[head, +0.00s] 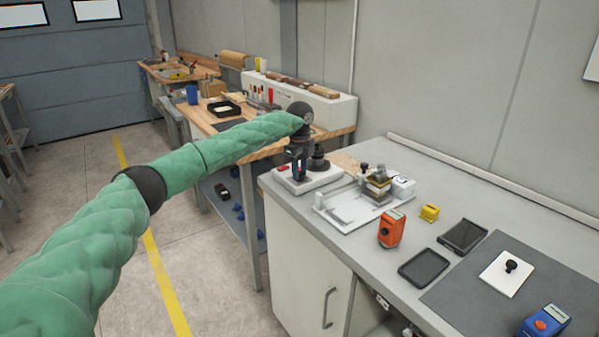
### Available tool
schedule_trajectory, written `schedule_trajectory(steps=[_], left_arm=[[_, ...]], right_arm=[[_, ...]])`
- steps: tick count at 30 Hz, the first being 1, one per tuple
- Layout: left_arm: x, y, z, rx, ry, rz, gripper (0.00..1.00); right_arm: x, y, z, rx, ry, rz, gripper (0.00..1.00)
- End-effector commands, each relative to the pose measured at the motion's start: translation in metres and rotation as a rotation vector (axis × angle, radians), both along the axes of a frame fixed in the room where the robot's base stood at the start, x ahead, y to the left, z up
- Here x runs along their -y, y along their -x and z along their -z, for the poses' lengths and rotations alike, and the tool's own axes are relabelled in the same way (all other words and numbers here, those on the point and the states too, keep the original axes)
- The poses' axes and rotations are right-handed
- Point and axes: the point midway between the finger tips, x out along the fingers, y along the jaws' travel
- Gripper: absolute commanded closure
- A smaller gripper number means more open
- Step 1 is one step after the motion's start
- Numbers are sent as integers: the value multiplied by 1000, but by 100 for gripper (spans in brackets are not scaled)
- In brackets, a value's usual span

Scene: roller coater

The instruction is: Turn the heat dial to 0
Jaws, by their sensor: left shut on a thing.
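My left arm reaches in from the left, and its gripper (299,176) points down at the top of a small white unit (322,179) at the counter's far left corner. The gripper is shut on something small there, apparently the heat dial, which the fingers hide. The dial's marks and setting cannot be read. A red switch (282,168) shows on the unit just left of the gripper. A black stepped round piece (318,161) stands just right of the gripper. My right gripper is not in view.
A white coater bed (338,212) lies right of the unit. An orange device (391,229), a yellow block (429,212), black trays (424,268), a white plate with a black knob (507,272) and a blue device (544,321) stand nearer. A wooden bench stands behind.

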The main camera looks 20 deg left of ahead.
Motion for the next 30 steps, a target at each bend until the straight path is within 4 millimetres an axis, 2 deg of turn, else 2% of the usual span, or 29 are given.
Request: schedule_trajectory(steps=[9,23,24,26,30], left_arm=[[-1,-1,-3,6,1,-88,93],[-1,-1,-3,5,2,-96,93],[-1,-1,-3,5,2,-96,63],[-1,-1,-3,4,1,-96,51],[0,-1,-2,3,1,-95,49]], right_arm=[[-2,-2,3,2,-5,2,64],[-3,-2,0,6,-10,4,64],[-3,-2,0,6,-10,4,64],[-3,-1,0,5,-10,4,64],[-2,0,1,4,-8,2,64]])
